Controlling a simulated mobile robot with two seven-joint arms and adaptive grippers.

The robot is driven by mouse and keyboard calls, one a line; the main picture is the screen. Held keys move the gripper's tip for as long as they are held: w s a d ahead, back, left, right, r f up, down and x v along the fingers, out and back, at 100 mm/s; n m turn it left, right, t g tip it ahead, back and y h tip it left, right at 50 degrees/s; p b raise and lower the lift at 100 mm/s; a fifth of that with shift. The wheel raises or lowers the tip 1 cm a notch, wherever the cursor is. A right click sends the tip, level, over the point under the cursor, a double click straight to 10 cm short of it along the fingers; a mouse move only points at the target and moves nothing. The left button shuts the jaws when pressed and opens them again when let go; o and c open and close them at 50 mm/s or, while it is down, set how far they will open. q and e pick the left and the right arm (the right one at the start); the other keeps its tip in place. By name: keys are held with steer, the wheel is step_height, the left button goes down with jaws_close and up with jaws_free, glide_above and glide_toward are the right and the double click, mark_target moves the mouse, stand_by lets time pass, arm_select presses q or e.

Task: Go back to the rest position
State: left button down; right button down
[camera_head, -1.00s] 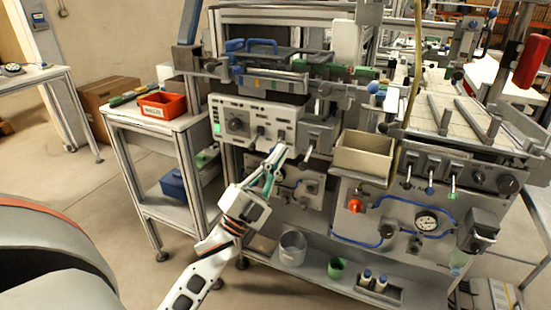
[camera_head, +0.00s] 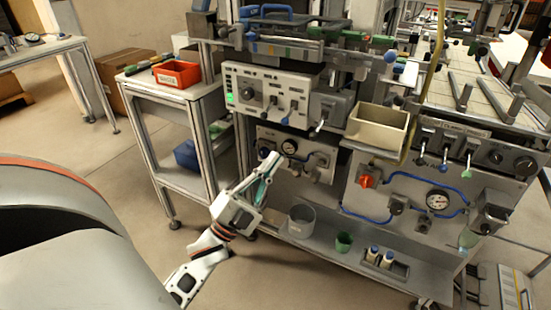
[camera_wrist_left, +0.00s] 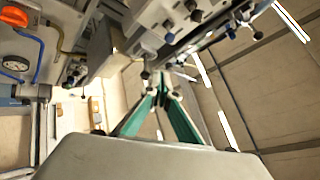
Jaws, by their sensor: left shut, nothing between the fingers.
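My left gripper (camera_head: 266,172) is in front of the workbench, below the grey control box (camera_head: 270,98) and beside the gauge panel. Its teal fingers meet at the tips and hold nothing. In the left wrist view the two teal fingers of the gripper (camera_wrist_left: 164,82) come together in a point with nothing between them. My left arm comes up from the bottom of the head view. My right gripper is not in view.
A beige bin (camera_head: 378,127) juts from the bench front. A side cart with a red bin (camera_head: 177,74) stands left. Open floor (camera_head: 130,190) lies left of the arm.

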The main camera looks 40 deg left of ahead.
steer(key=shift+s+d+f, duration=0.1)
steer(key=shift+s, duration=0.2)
